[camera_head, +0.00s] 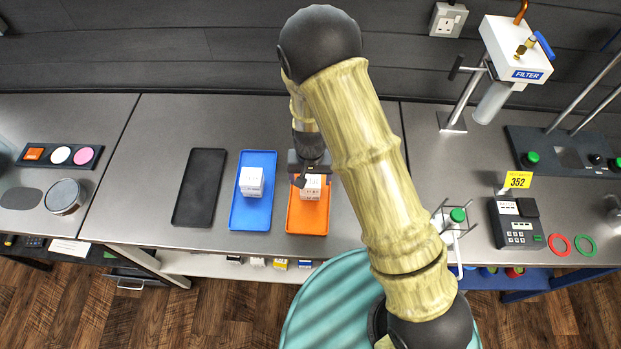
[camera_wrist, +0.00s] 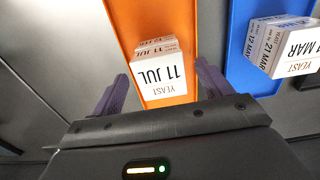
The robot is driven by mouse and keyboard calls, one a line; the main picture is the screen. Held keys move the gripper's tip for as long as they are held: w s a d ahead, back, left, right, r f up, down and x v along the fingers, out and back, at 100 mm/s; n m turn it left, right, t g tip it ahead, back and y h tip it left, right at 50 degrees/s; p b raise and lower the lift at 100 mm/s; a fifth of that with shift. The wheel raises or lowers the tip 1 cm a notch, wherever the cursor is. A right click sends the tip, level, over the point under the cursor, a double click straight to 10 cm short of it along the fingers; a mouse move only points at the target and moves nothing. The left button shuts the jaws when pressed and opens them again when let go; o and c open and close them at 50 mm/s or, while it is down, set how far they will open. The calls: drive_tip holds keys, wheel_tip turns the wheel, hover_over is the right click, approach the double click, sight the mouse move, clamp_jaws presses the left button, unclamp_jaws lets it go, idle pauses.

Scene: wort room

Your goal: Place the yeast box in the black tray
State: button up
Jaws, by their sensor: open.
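A white yeast box (camera_head: 311,188) stands in the orange tray (camera_head: 306,221). In the wrist view this box (camera_wrist: 158,72) reads "YEAST 11 JUL". A second white yeast box (camera_head: 251,181) stands in the blue tray (camera_head: 250,215); in the wrist view it (camera_wrist: 288,45) reads "YEAST" and "21 MAR". The black tray (camera_head: 201,187) lies left of the blue tray and is empty. My gripper (camera_wrist: 162,90) is open, its fingers on either side of the orange tray's box in the wrist view. I cannot tell whether they touch it. In the head view my gripper (camera_head: 309,176) partly hides this box.
A filter stand (camera_head: 515,62) and a keypad device (camera_head: 517,222) with a yellow "352" sign (camera_head: 518,180) are on the right. A round tin (camera_head: 63,196) and a dark strip with coloured discs (camera_head: 60,155) are on the left. Bare bench surrounds the black tray.

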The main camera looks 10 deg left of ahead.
sight(310, 180)
drive_tip(key=shift+f, duration=1)
drive_tip(key=shift+c, duration=0.2)
drive_tip(key=c, duration=1.1)
drive_tip(key=shift+r, duration=0.15)
wheel_tip(310, 180, up, 10)
drive_tip(key=shift+f+b, duration=0.1)
drive_tip(key=shift+b, duration=1)
